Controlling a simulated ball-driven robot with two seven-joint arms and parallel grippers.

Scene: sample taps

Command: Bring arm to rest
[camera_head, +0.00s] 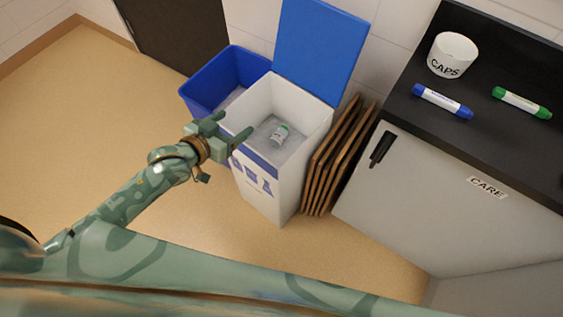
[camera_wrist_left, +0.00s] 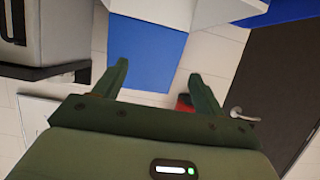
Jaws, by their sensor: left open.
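My left gripper (camera_head: 230,127) is open and empty in the head view, at the left rim of a white bin (camera_head: 262,188). In the left wrist view its two fingers (camera_wrist_left: 160,85) stand apart with nothing between them. My left arm reaches in from the lower left, bent at the elbow. I cannot tell whether the gripper touches the bin. My right gripper is not in view.
A blue bin (camera_head: 225,82) stands behind the gripper. Brown boards (camera_head: 335,155) lean between the white bin and a cabinet (camera_head: 440,185). The black counter (camera_head: 510,60) holds a CAPS cup (camera_head: 452,55), a blue marker (camera_head: 442,101) and a green marker (camera_head: 521,102). The floor (camera_head: 70,110) at left is clear.

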